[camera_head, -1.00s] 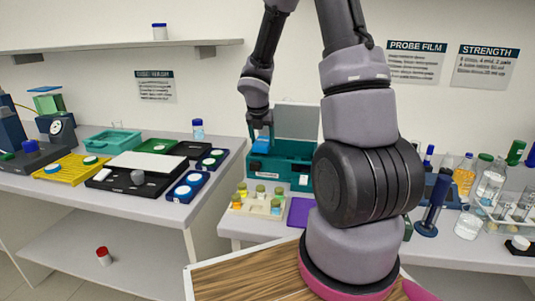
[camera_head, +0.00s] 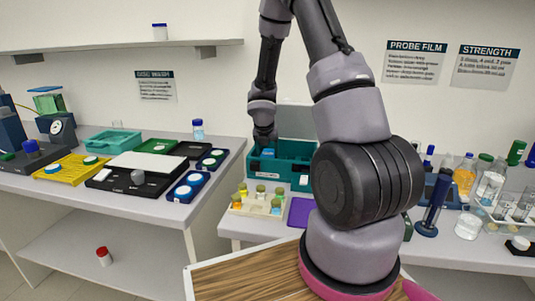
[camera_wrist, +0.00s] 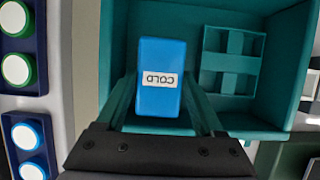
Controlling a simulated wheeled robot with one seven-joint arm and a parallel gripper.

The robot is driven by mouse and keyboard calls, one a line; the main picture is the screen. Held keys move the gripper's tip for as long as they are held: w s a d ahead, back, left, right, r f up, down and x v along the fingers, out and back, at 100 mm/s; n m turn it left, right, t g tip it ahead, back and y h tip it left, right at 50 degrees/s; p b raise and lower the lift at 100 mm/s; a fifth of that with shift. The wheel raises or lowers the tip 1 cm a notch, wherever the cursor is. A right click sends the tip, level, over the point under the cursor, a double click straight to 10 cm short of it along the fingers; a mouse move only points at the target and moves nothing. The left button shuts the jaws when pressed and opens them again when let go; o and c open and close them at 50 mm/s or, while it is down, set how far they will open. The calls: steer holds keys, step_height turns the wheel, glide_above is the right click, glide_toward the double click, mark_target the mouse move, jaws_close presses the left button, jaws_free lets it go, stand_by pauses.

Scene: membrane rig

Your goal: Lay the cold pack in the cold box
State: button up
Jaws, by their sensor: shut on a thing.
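The cold pack (camera_wrist: 161,92) is a blue block with a white label reading COLD, seen in the wrist view. My gripper (camera_wrist: 161,108) is shut on it, one finger along each side. The cold box (camera_wrist: 286,82) is teal and open, and the pack shows over the left part of its interior. From this angle I cannot tell whether the pack touches the floor of the box. In the head view the cold box (camera_head: 300,172) stands with its lid raised at the back, and my gripper (camera_head: 266,147) points down into its left part.
A teal cross-shaped divider (camera_wrist: 230,62) stands in the right part of the box. A rack of small vials (camera_head: 258,203) and a purple mat (camera_head: 300,211) lie in front. At left, a table holds blue trays with lidded jars (camera_head: 187,187).

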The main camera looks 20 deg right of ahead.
steer(key=shift+a+f, duration=0.1)
steer(key=shift+f, duration=0.5)
steer(key=o, duration=1)
steer(key=shift+c, duration=0.2)
